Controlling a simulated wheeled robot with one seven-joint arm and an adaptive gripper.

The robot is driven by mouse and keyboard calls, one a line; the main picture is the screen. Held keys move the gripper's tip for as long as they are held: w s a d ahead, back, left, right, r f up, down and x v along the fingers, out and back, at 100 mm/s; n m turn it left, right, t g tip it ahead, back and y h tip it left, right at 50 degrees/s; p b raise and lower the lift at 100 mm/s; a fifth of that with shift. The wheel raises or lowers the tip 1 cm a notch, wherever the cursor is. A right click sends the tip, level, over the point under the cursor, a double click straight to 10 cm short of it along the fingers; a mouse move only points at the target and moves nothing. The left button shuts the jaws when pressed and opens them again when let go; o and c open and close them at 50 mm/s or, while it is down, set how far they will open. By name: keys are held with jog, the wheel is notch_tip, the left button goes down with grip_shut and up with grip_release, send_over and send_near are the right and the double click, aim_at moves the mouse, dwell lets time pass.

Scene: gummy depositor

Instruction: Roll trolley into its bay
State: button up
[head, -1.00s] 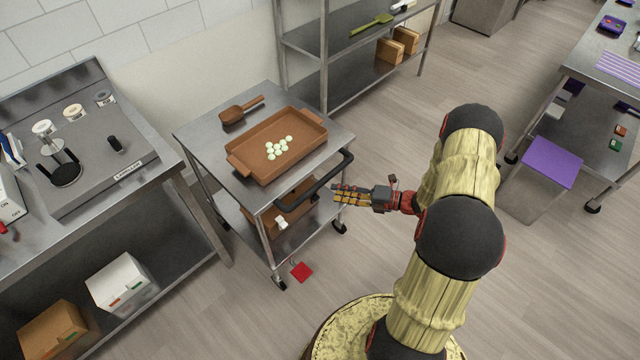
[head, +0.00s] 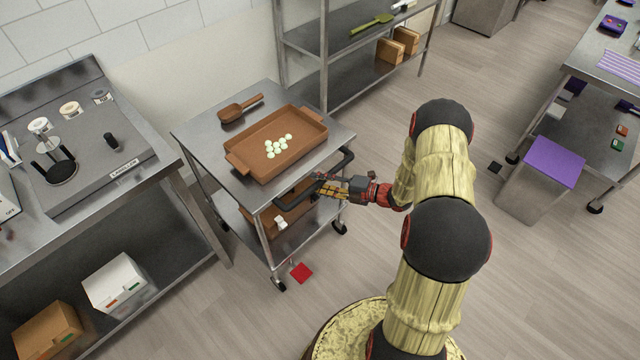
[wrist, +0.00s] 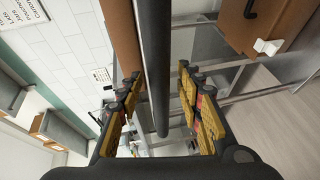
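The steel trolley (head: 195,128) stands between the left counter and the shelf rack, with a brown tray (head: 247,165) of several pale gummies and a brown scoop (head: 240,109) on its top. Its black push handle (head: 337,166) sticks out toward me. My gripper (head: 318,186) is at the handle. In the wrist view, the black handle bar (wrist: 153,70) runs between the two open, spread finger sets of my gripper (wrist: 160,105). Gaps show on both sides of the bar. A red pedal (head: 302,272) is by the front wheel.
A counter with a machine (head: 75,145) stands close on the trolley's left, with boxes (head: 118,284) below. A shelf rack (head: 330,50) stands behind. A purple-lidded bin (head: 553,162) and table are on the right. The floor (head: 400,125) between is clear.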

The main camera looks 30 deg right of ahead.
jog(key=c, duration=0.3)
grip_shut()
dwell(1.0)
